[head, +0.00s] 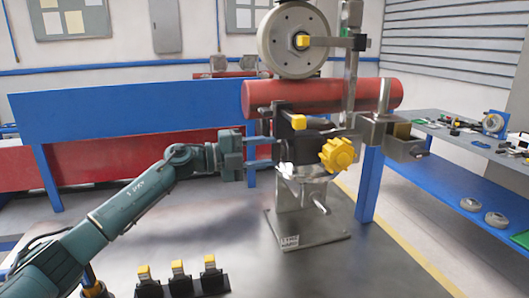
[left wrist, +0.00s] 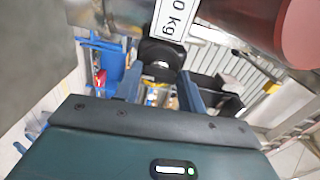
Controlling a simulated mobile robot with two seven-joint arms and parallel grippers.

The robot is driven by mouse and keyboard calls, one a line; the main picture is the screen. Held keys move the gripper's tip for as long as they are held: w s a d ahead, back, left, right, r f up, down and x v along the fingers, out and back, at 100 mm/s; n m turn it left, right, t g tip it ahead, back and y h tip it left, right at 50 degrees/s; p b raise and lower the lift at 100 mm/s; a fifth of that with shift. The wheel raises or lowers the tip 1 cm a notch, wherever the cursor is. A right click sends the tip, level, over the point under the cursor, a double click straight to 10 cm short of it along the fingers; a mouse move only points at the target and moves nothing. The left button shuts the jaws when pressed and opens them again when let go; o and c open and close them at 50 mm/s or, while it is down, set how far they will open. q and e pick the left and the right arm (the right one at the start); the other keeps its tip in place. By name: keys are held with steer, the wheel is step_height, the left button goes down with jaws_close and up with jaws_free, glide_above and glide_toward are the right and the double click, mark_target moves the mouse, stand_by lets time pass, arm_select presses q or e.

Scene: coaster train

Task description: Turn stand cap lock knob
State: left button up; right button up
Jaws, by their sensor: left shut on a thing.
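A metal stand (head: 287,225) rises from a square base plate in the middle of the head view. A black clamp head with a yellow lobed knob (head: 337,154) sits near its top, the knob facing right and toward me. My left gripper (head: 279,151) reaches in from the left, its two fingers at the left side of the clamp head. In the left wrist view the fingers (left wrist: 160,88) are at a black round part (left wrist: 160,52) with a pale centre. The gripper is shut on this part; the contact is partly hidden. My right gripper is not seen.
A red horizontal cylinder (head: 345,93) and a large grey wheel (head: 293,40) are above the clamp. A blue-framed bench (head: 470,190) stands at the right. Small black holders with yellow tops (head: 178,277) are at the front left. A blue panel (head: 120,105) is behind.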

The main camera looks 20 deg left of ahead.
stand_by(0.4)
arm_select(q)
steer(key=o, duration=1)
steer(key=shift+a+r, duration=0.1)
steer(key=shift+a, duration=0.05)
